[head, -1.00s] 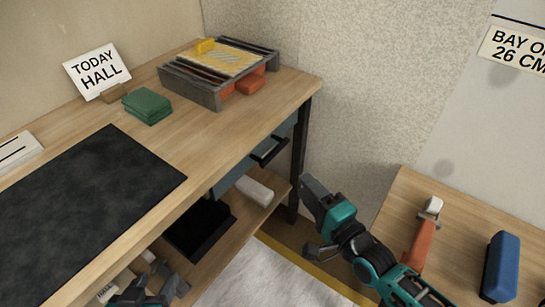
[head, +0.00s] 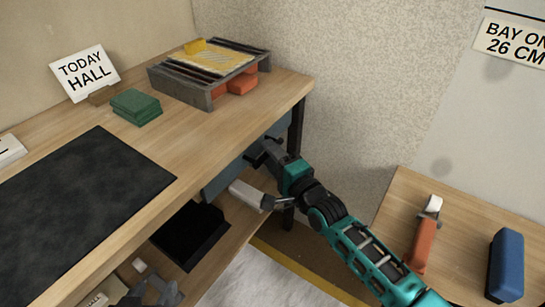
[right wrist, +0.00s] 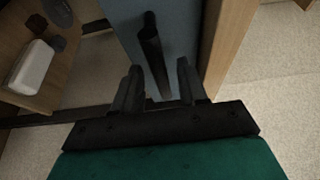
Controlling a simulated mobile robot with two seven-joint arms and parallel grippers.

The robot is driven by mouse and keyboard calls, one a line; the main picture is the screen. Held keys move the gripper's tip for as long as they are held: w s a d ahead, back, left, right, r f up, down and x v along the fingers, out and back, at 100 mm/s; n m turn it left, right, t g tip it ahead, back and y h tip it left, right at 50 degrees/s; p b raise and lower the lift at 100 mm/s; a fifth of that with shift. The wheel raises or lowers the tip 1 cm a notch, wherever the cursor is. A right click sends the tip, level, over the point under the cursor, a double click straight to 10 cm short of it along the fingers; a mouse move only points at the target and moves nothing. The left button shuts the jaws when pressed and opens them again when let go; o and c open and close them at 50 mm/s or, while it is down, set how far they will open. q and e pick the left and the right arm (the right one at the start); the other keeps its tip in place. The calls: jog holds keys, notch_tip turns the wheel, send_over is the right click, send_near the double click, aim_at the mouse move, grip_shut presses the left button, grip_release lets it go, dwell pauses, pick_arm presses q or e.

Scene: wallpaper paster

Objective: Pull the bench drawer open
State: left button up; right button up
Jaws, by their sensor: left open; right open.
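The bench drawer has a blue-grey front (head: 222,181) under the bench top, and it looks shut. Its black bar handle (right wrist: 153,55) shows in the right wrist view, running between the two open fingers of my right gripper (right wrist: 160,88). I cannot tell whether the fingers touch it. In the head view my right gripper (head: 262,175) is at the drawer front and hides the handle.
The wooden bench top (head: 190,135) carries a grey rack (head: 205,80), green blocks (head: 136,106) and a dark mat (head: 80,215). A white block (head: 246,195) and black tray (head: 190,235) are on the lower shelf. A side table (head: 460,235) stands at right.

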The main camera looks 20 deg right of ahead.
jog(key=shift+c, duration=0.3)
grip_shut()
dwell(0.3)
